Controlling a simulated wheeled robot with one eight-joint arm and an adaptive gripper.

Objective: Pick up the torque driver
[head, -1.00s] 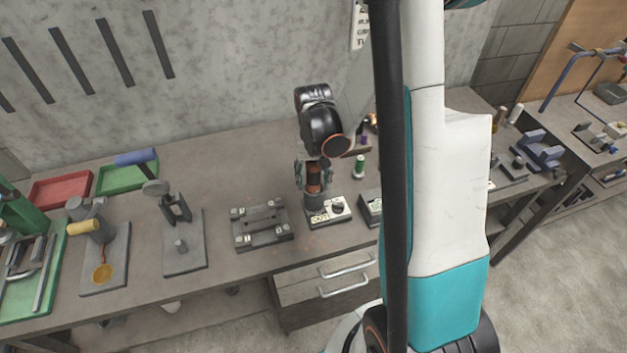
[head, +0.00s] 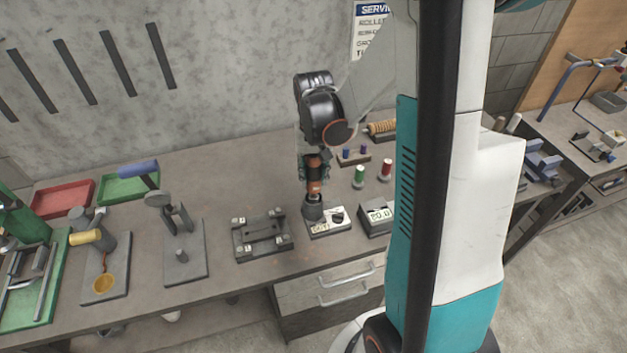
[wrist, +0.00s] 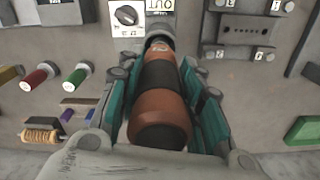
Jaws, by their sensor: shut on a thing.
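The torque driver (head: 314,175) is an orange and black barrel-shaped tool, standing upright in my gripper. It fills the middle of the wrist view (wrist: 160,92). My gripper (head: 314,168) is shut on it, with teal-sided fingers on both sides of the barrel. The driver's lower end is at the grey round holder (head: 313,209) on the bench. I cannot tell whether the tip is inside the holder or just above it.
A white-faced box with a dial (head: 334,221) stands right beside the holder. A grey fixture plate (head: 262,236) is to the left and a box with a display (head: 376,218) to the right.

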